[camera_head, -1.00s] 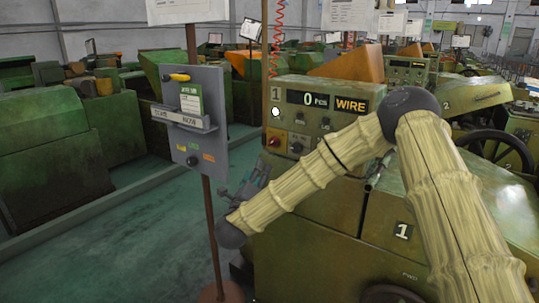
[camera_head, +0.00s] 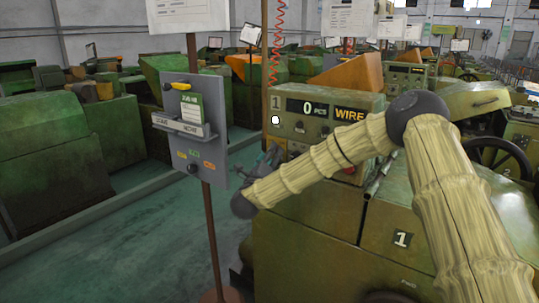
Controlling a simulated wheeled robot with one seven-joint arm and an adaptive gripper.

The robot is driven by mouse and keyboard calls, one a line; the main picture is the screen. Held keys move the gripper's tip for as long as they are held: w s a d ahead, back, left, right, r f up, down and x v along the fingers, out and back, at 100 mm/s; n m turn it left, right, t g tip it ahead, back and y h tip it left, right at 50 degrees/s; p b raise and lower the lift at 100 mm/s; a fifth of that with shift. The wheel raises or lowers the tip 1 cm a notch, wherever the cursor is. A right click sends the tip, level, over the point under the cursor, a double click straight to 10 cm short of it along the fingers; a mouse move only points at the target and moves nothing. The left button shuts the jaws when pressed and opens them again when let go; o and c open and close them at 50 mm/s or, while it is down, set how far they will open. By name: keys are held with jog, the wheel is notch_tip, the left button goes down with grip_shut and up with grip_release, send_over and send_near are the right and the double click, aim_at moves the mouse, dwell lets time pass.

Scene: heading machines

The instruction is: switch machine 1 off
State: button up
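Machine 1 (camera_head: 305,225) is a green machine with a plate marked 1 on its front. Its control panel (camera_head: 345,130) shows a display (camera_head: 307,107) reading 0 PCS and a yellow WIRE sign (camera_head: 349,110). A bright white round light or button (camera_head: 275,120) sits at the panel's left, with small dark knobs to its right. My gripper (camera_head: 270,157) is in front of the panel's lower left corner, where an orange plate with a red button is now mostly hidden behind it. The gripper is small and dark; its finger opening cannot be made out, nor whether it touches the panel.
A grey board (camera_head: 193,130) with cards and a yellow marker stands on a brown pole just left of my gripper. A thin brown post and a red coiled hose (camera_head: 279,40) rise beside the panel. Open green floor (camera_head: 110,235) lies to the left.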

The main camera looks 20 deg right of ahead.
jog(key=shift+w+d, duration=0.1)
jog(key=shift+w, duration=0.05)
jog(key=c, duration=1)
jog(key=n+g+y+p, duration=0.1)
jog(key=n+p, duration=0.2)
jog(key=n, duration=0.2)
jog(key=r+n+g+y+p, duration=0.1)
jog(key=n+g+p, duration=0.1)
jog(key=n+p, duration=0.2)
jog(key=n+g+y+p, duration=0.1)
jog(key=n+p, duration=0.3)
jog(key=n, duration=0.4)
jog(key=shift+r+g+y, duration=0.15)
jog(key=shift+g+y, duration=0.25)
jog(key=shift+g, duration=0.2)
